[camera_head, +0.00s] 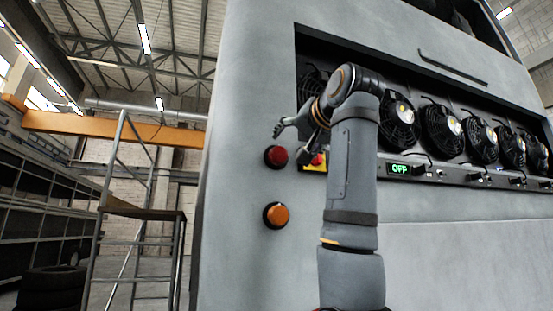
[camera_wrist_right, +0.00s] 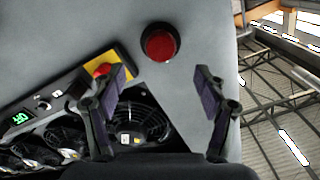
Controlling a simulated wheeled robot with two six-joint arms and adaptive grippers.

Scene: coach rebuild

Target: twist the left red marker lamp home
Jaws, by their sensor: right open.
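The left red marker lamp (camera_head: 276,156) is a round red lens in a dark ring on the grey coach panel, left of the fan bay. It also shows in the right wrist view (camera_wrist_right: 160,43), beyond my fingers and between them. My right gripper (camera_head: 279,130) is in front of the panel, just above the lamp in the head view. In the wrist view its two fingers (camera_wrist_right: 162,80) are spread wide with nothing between them, apart from the lamp. My left gripper is not in view.
An orange lamp (camera_head: 276,215) sits below the red one. A red knob on a yellow plate (camera_wrist_right: 102,70) is close beside my fingers. Several fans (camera_head: 441,127) and a control strip with an OFF display (camera_head: 399,169) fill the bay. A metal step ladder (camera_head: 143,215) stands left.

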